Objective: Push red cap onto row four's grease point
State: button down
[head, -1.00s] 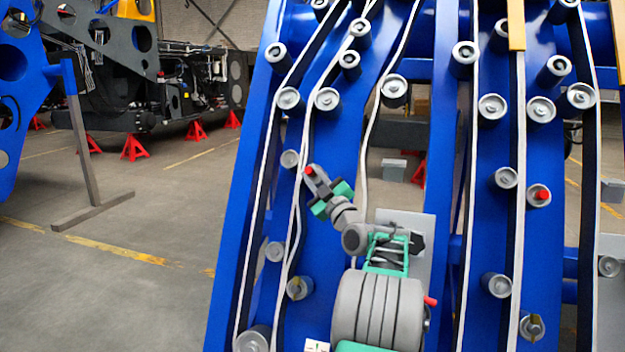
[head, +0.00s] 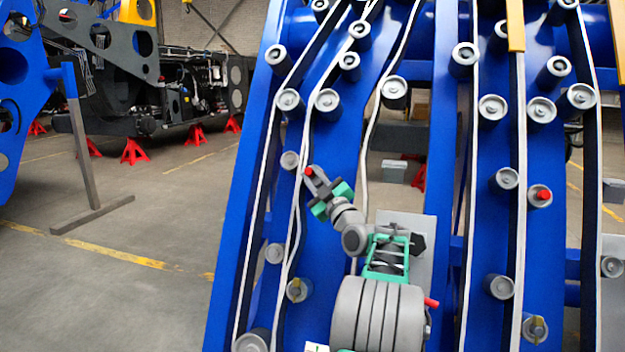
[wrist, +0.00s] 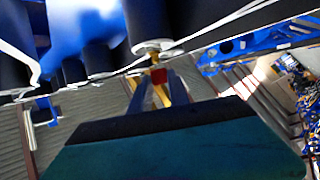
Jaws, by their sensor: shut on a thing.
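My gripper (head: 311,174) is shut on a small red cap (head: 309,171), raised against the left part of the blue chassis. In the wrist view the red cap (wrist: 159,75) sits between my fingertips (wrist: 158,82). Just above it there is a round pale-rimmed roller end (wrist: 153,47) with a brassy fitting in its middle. The cap looks very close under that fitting; I cannot tell if they touch. In the head view a grey roller end (head: 290,160) is just left of my gripper. Which roller is row four's is not clear.
Several grey roller ends, such as the one at upper left (head: 290,100), stick out around my arm. White belts (head: 298,200) run close by. Another red cap (head: 543,194) is on a roller at right. Open floor (head: 130,290) lies to the left.

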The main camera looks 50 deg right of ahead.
jog(key=shift+f+b, duration=0.15)
jog(key=shift+b, duration=0.95)
jog(key=shift+s+a+r, duration=0.4)
jog(key=shift+a+r, duration=0.25)
jog(key=shift+a, duration=0.15)
jog(key=shift+w+d+f, duration=0.35)
jog(key=shift+d+f, duration=0.1)
jog(key=shift+d, duration=0.3)
jog(key=shift+w+d+f, duration=0.35)
jog(key=shift+d+f, duration=0.05)
jog(key=shift+d, duration=0.2)
dwell(0.9)
jog(key=shift+w+d+f, duration=0.1)
jog(key=shift+d+f, duration=0.05)
jog(key=shift+d, duration=0.1)
